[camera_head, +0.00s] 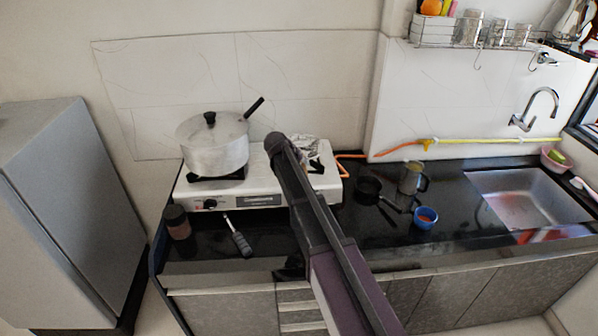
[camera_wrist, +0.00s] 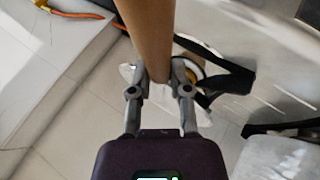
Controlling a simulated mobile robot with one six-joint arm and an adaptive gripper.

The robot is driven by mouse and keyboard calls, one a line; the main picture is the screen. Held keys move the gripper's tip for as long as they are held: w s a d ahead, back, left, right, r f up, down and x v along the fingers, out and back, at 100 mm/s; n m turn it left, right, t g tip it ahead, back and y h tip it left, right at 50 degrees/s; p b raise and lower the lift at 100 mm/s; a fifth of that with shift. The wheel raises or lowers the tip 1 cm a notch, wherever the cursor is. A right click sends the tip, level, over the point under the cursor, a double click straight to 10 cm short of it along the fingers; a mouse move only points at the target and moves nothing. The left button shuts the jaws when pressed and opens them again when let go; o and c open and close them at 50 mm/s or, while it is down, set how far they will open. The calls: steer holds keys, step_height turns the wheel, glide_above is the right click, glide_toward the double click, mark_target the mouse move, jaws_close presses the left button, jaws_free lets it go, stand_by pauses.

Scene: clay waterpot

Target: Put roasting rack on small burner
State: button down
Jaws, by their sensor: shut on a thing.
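In the wrist view, my gripper (camera_wrist: 160,82) is shut on a long brown handle, which I take to be the roasting rack's handle (camera_wrist: 152,30). The handle runs up out of the frame, and no rack grid is clear in this view. Behind the fingers, the small burner (camera_wrist: 213,72) shows its dark arms and a brassy part. In the head view, the small burner (camera_head: 316,166) is on the right side of the white stove, partly hidden by my arm. A pale, crumpled-looking patch beside it may be part of the rack. My fingers are hidden there.
A lidded pot (camera_head: 214,150) stands on the left burner, its black handle pointing up right. A dark pan (camera_head: 368,187), a glass mug (camera_head: 412,179) and a blue cup (camera_head: 426,217) stand right of the stove. A jar (camera_head: 177,222) is at front left. An orange hose runs behind.

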steer(key=shift+w+a+f+b, duration=0.1)
steer(key=shift+w+f+b, duration=0.05)
steer(key=shift+f+b, duration=0.45)
steer(key=shift+w+a+f+b, duration=0.15)
steer(key=shift+w+f+b, duration=0.05)
steer(key=shift+f+b, duration=0.45)
steer(key=shift+w+a+f+b, duration=0.1)
steer(key=shift+w+f+b, duration=0.05)
steer(key=shift+f+b, duration=0.45)
steer(key=shift+f, duration=0.1)
steer(key=c, duration=0.6)
jaws_free()
steer(key=shift+p+v, duration=1.05)
steer(key=shift+v, duration=0.25)
steer(key=p+v, duration=0.7)
steer(key=v, duration=0.2)
steer(key=shift+s+a+r, duration=0.1)
steer(key=shift+r, duration=0.2)
